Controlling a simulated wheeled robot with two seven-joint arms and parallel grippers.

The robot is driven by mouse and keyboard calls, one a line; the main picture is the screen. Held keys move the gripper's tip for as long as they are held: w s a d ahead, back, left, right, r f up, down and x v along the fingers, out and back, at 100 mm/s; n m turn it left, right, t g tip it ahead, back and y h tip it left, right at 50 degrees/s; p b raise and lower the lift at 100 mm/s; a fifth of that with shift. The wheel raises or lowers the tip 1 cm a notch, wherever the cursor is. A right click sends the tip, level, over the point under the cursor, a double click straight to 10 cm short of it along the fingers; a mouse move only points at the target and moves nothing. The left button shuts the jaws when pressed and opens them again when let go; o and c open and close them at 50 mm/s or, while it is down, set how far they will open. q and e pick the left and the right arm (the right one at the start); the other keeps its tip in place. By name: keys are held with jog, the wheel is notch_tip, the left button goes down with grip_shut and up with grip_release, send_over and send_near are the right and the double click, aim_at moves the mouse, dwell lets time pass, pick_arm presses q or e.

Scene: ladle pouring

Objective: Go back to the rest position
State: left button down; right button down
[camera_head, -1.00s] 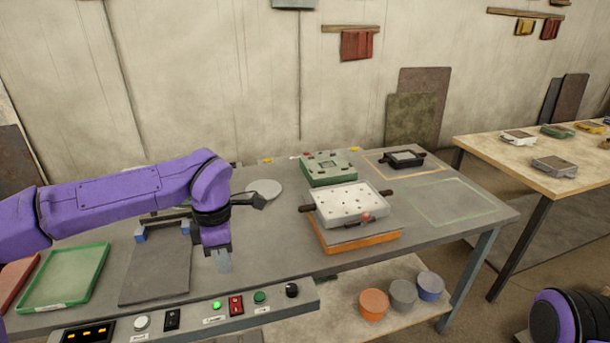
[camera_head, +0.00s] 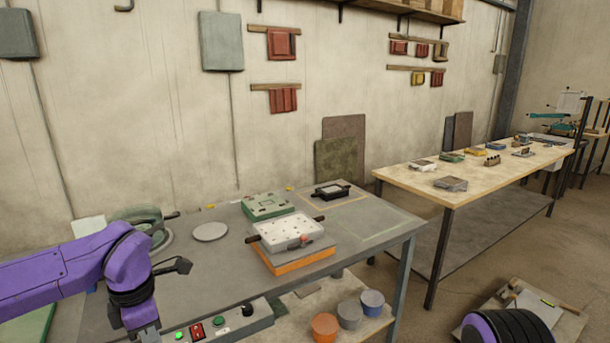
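My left arm comes in from the left over the grey workbench (camera_head: 205,275), its wrist above the front control panel. My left gripper's fingertips are cut off by the bottom edge of the picture. Only a purple and black part of my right arm shows at the bottom right; the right gripper is out of the picture. A white mould box with dark side handles (camera_head: 289,232) sits on an orange base (camera_head: 303,261) at the bench's middle. A round grey disc (camera_head: 210,231) lies left of it.
A green mould block (camera_head: 267,206) and a small black framed mould (camera_head: 331,190) stand at the back of the bench. A control panel (camera_head: 226,322) runs along the front. Orange, grey and blue pots (camera_head: 349,314) stand on the lower shelf. A wooden table (camera_head: 470,170) stands to the right.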

pick_arm(q)
jog(key=w+a+f+t+y, duration=0.2)
jog(key=w+f+t+y, duration=0.1)
jog(key=w+f, duration=0.2)
jog(key=s+d+f+m+t+y, duration=0.1)
jog(key=s+d+f+m+t, duration=0.15)
jog(key=f, duration=0.45)
jog(key=s+d+f+m+t+y, duration=0.15)
jog(key=f+m, duration=0.25)
jog(key=f, duration=0.4)
jog(key=s+a+f+m+g, duration=0.1)
jog(key=s+f+m, duration=0.3)
jog(key=s, duration=0.4)
jog(key=s+a+f+m+g+h, duration=0.1)
jog(key=s+f+m, duration=0.3)
jog(key=s, duration=0.4)
jog(key=s+a+f+m+g+h, duration=0.1)
jog(key=s+f+m, duration=0.3)
jog(key=s, duration=0.4)
jog(key=shift+s+a+f+g, duration=0.4)
jog(key=shift+a+f, duration=0.2)
jog(key=shift+f, duration=0.25)
